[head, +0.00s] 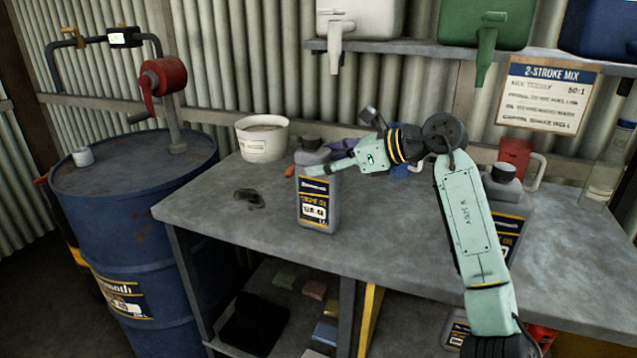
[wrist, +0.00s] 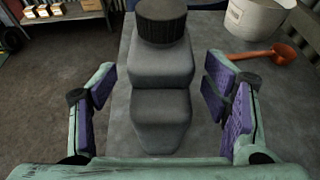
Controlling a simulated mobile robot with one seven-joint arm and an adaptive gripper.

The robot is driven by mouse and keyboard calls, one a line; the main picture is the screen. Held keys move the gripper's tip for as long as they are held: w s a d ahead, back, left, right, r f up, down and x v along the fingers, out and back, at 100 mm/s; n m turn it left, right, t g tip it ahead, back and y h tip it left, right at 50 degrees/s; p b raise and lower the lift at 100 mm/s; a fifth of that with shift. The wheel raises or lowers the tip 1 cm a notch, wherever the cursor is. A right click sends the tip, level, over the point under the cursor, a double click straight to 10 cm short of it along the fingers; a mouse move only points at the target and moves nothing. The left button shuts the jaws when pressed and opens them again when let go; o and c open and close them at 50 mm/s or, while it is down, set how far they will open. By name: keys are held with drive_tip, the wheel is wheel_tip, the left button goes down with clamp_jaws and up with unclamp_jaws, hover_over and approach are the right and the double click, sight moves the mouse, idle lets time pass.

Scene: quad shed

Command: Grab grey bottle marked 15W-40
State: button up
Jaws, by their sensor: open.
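A grey bottle (head: 318,212) with a black cap stands upright on the workbench. Its white-and-dark label looks like 15W-40, though the print is blurred. My gripper (head: 322,160) is open at the bottle's upper part, with one finger across its front. In the wrist view the bottle (wrist: 162,105) stands between my open fingers (wrist: 160,92), with a gap on each side. Its cap is toward the top of that view. A second grey bottle (head: 512,212) with a black cap stands at the right, partly hidden by my arm.
A white tub (head: 263,140) stands behind the bottle; an orange scoop (wrist: 268,54) lies near it in the wrist view. A dark rag-like item (head: 250,198) lies left of the bottle. A blue drum (head: 130,220) stands left of the bench.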

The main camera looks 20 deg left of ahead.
drive_tip(key=shift+x, duration=1.05)
clamp_jaws()
drive_tip(key=shift+r, duration=0.15)
idle(0.3)
